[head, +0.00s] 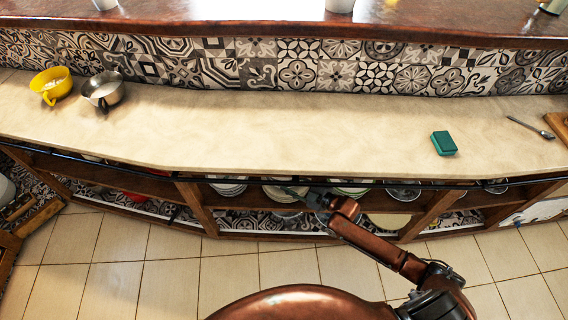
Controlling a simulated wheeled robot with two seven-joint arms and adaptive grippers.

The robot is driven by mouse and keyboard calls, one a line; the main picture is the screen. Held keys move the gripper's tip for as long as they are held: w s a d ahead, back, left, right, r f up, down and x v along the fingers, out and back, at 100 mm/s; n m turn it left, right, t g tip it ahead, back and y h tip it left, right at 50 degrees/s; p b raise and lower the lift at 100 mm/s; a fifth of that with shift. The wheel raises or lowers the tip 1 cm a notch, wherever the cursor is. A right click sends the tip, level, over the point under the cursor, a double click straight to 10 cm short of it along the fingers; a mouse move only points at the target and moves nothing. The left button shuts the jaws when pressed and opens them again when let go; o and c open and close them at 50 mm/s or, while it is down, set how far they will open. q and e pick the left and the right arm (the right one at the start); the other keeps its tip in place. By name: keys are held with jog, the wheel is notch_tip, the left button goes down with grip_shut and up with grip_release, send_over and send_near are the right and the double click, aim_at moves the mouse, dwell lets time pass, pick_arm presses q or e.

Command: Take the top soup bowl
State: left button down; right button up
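Stacked bowls or plates stand on the open shelf under the counter, seen from above and partly hidden by the counter's front edge. One pale stack (229,188) is left of my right gripper, and a whitish bowl-like dish (279,194) is right by it. I cannot tell which one is the soup bowl. My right gripper (308,197) reaches from the right to the shelf front, at the dishes. Its fingertips are small and dark, so I cannot tell whether it is open or touching a dish. My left gripper is not in view.
The beige counter (260,125) overhangs the shelf. A wooden post (197,206) divides the shelf left of my gripper. The counter's middle is clear.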

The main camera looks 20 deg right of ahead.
jog(key=b+x, duration=0.2)
jog(key=x, duration=0.5)
jog(key=shift+w+a+f, duration=0.15)
jog(key=shift+a+f, duration=0.05)
jog(key=shift+a, duration=0.05)
jog(key=shift+w, duration=0.15)
jog(key=shift+r, duration=0.1)
grip_shut()
jog(key=shift+r, duration=0.1)
